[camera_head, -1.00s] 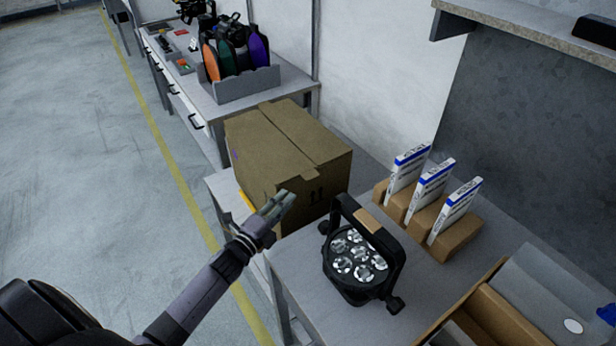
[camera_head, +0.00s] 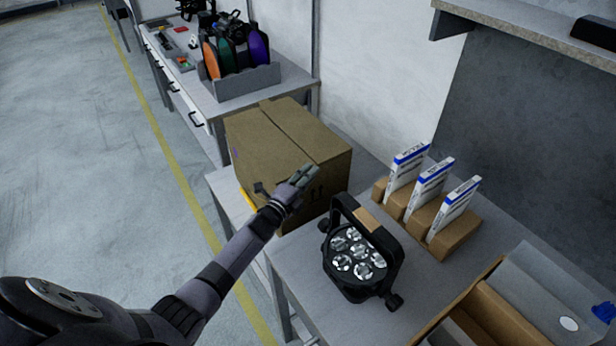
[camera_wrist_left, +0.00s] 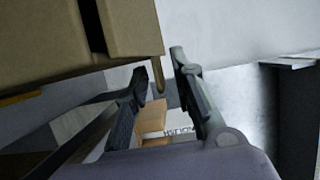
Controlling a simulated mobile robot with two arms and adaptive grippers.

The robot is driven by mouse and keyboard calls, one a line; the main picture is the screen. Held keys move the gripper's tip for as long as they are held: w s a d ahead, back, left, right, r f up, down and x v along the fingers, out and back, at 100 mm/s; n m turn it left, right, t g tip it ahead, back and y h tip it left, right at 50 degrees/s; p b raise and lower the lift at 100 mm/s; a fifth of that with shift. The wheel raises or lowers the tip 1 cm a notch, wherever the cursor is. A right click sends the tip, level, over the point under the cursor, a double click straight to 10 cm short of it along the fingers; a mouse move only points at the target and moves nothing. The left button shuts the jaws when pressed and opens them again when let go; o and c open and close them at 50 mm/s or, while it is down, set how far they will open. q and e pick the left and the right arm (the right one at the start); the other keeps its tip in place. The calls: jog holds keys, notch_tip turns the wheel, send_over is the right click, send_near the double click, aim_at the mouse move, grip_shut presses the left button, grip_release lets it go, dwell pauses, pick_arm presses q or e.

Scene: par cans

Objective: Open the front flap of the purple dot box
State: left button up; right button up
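The brown cardboard box (camera_head: 255,145) stands on the table, with a small purple mark (camera_head: 236,153) on its left side. My left gripper (camera_head: 302,176) is at the front upper edge of the box. In the left wrist view the box (camera_wrist_left: 50,40) fills the upper left, with a dark gap in its top. My left gripper (camera_wrist_left: 159,70) is open there, its fingers apart. A thin brown cardboard edge (camera_wrist_left: 157,75) shows between the fingertips; I cannot tell whether they touch it. My gripper hides part of the box's front. My right gripper is not in view.
A black stage light (camera_head: 358,255) stands just right of the box's front. Brown holders (camera_head: 450,238) with white-and-blue packets are further right. An open carton (camera_head: 480,300) is at the lower right. A grey tray (camera_head: 245,83) of coloured items is behind.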

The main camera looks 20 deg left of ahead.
pick_arm(q)
grip_shut()
dwell(0.8)
